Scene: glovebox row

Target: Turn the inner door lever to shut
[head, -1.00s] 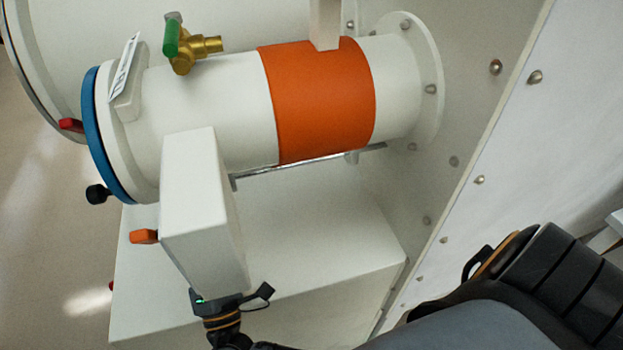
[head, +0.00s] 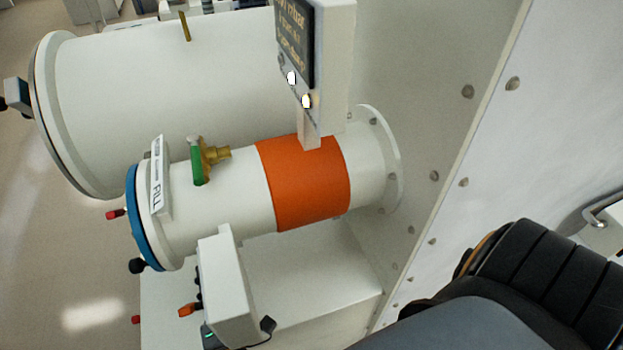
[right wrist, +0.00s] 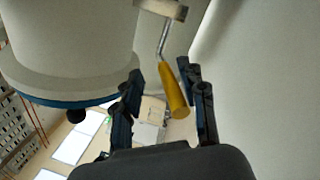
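A lever with a yellow grip (right wrist: 175,90) on a bent metal rod hangs from a pale mount in the right wrist view. My right gripper (right wrist: 160,71) is open, with one finger on each side of the yellow grip. I cannot tell whether either finger touches it. The small white chamber (head: 210,212) has an orange band (head: 305,182) and a blue ring at its left end. The lever does not show in the head view. My left gripper is not in view, and the right gripper is out of the head view.
A larger white cylinder (head: 120,95) lies behind the small chamber. A green-handled brass valve (head: 198,165) and a display panel (head: 337,60) stand above it. A white box (head: 228,288) is in front. The bolted white wall (head: 440,130) rises at the right.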

